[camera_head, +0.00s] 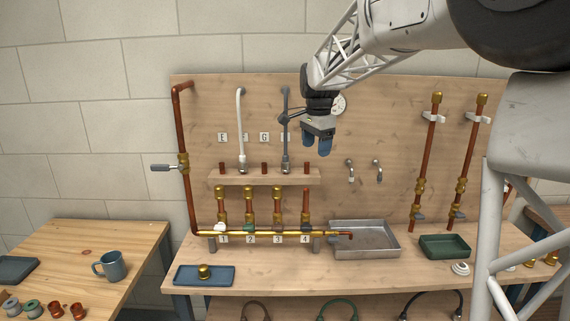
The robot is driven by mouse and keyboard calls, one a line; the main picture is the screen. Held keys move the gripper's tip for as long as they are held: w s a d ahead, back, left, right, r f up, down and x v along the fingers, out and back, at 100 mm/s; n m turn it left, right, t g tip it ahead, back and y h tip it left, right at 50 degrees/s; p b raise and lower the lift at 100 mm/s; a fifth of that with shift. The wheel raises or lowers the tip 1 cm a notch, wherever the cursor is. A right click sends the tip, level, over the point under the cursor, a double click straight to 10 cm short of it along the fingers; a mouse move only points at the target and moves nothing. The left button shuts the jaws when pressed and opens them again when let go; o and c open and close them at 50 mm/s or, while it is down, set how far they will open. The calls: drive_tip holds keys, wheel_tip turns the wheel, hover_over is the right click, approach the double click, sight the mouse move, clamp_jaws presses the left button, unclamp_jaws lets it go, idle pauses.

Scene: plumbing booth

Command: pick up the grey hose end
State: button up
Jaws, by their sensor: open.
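A dark grey hose (286,125) hangs down the wooden back board from a hook near the top. Its lower end (286,165) sits at the small wooden shelf (262,178), beside short copper stubs. My gripper (318,146) is open, with blue-tipped fingers pointing down, up and to the right of the hose's lower end. No object shows between the fingers. The gripper's wrist overlaps the picture close to the upper part of the grey hose. I cannot tell the depth gap between them.
A white hose (241,125) hangs to the left. Below the shelf stand brass valves above a brass manifold (270,233). A metal tray (384,238), a green tray (445,246) and a blue tray (204,276) are on the bench. Copper pipes (428,150) rise at the right.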

drive_tip(key=w+a+f+m, duration=0.1)
drive_tip(key=w+a+m, duration=0.1)
drive_tip(key=w, duration=0.4)
drive_tip(key=w+a+f+m, duration=0.1)
drive_tip(key=w+a+f, duration=0.1)
drive_tip(key=w, duration=0.4)
drive_tip(key=m+g, duration=0.1)
drive_tip(key=m, duration=0.2)
hover_over(286, 161)
wheel_tip(286, 161, down, 4)
drive_tip(key=shift+d+r, duration=0.1)
drive_tip(key=shift+r, duration=0.05)
drive_tip(key=shift+w+a+f, duration=0.3)
drive_tip(key=shift+w+f, duration=0.05)
drive_tip(key=shift+w, duration=0.35)
drive_tip(key=shift+f, duration=0.1)
drive_tip(key=shift+f, duration=1.2)
drive_tip(key=shift+f, duration=0.1)
drive_tip(key=shift+s+d+f, duration=0.1)
drive_tip(key=shift+d+f, duration=0.05)
drive_tip(key=shift+f, duration=2.35)
